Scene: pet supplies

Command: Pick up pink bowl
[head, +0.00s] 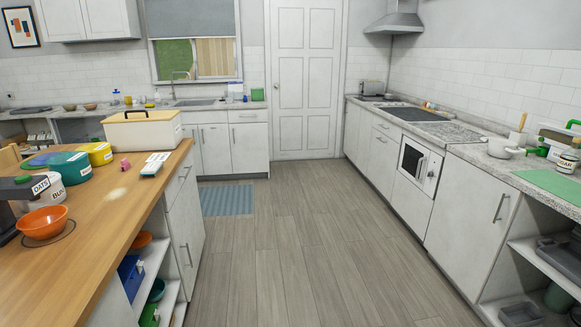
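No clearly pink bowl shows in the head view. An orange bowl (43,222) sits upright on a dark round mat at the near left of the wooden worktop (105,225). Two small bowls stand on the far left counter: a brownish one (90,106) and a duller one (69,108); they are too small to tell whether either is pink. A small pink object (125,163), perhaps a cup, stands on the worktop. My gripper is not in view.
A white bin with a wooden lid (143,130), several labelled tubs (70,167) and a dark object at the left edge stand on the worktop. More bowls sit on shelves below it. The wooden floor (300,250) is clear between worktop and right counter (460,140).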

